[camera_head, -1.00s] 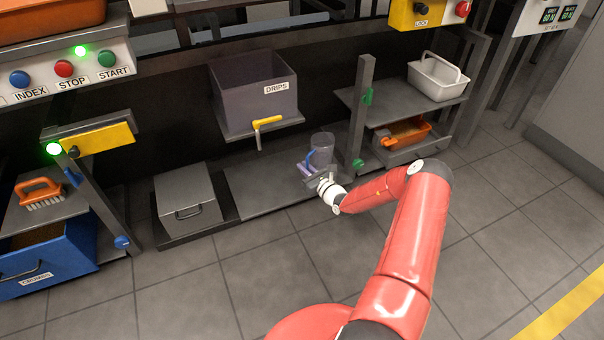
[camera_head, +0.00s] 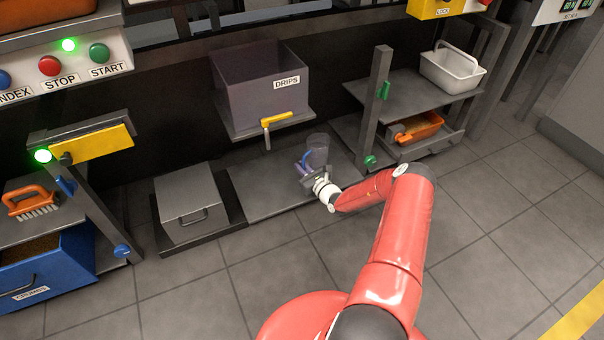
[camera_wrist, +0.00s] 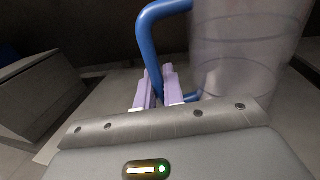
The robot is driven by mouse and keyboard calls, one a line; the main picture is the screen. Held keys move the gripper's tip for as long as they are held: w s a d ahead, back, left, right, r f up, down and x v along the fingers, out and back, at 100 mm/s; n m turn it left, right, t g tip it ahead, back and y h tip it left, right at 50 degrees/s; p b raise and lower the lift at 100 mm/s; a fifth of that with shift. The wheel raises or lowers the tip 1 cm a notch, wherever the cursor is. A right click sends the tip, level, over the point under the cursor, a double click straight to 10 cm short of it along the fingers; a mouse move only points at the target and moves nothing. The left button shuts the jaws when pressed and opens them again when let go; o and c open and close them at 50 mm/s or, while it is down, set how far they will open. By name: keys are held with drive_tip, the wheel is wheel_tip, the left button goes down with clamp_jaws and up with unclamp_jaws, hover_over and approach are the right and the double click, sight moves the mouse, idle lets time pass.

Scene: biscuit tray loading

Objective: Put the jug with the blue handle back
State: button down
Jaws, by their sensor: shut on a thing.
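The jug (camera_head: 319,147) is clear with a blue handle (camera_head: 305,158). It looks upright over the low grey shelf (camera_head: 254,190), below and right of the DRIPS bin; I cannot tell whether its base touches the shelf. In the wrist view the jug (camera_wrist: 245,45) fills the upper right, with its blue handle (camera_wrist: 148,40) to the left. My gripper (camera_head: 307,174) is at the handle, and its lilac fingers (camera_wrist: 157,90) are shut on the handle's lower part. The jug's base is hidden behind the gripper body in the wrist view.
The grey DRIPS bin (camera_head: 245,90) with its yellow tap (camera_head: 277,119) hangs above the low shelf. A grey lidded box (camera_head: 190,200) stands to the left.

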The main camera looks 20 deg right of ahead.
drive_tip(key=shift+f, duration=1.15)
drive_tip(key=shift+f+b, duration=0.2)
drive_tip(key=shift+b, duration=0.1)
drive_tip(key=c, duration=1.5)
unclamp_jaws()
